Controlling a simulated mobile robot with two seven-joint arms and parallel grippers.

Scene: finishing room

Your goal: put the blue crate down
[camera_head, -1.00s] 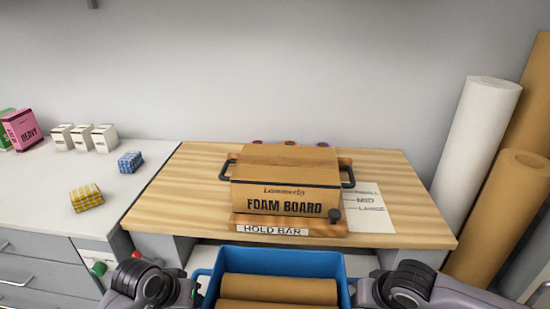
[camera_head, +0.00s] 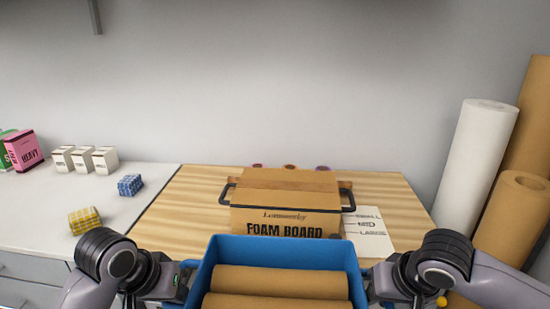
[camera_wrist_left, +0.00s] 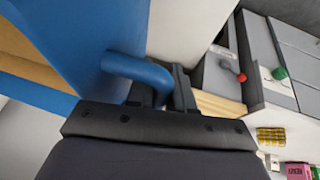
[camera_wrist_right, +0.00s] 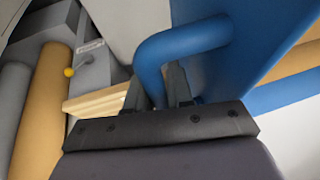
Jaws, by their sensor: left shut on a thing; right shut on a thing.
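The blue crate (camera_head: 283,247) is at the bottom middle of the head view, in front of the wooden bench, with brown rolls (camera_head: 280,282) lying in it. My left gripper (camera_wrist_left: 160,90) is shut on the crate's blue handle (camera_wrist_left: 135,68) at its left end. My right gripper (camera_wrist_right: 163,88) is shut on the other blue handle (camera_wrist_right: 185,42). The crate hangs between both arms and looks about level. Its underside is hidden.
A foam board box (camera_head: 285,205) with black handles stands on the wooden bench (camera_head: 190,205), just beyond the crate. A paper sheet (camera_head: 370,235) lies right of it. Small boxes (camera_head: 86,158) stand on the left counter (camera_head: 40,215). Tall rolls (camera_head: 476,165) lean at right.

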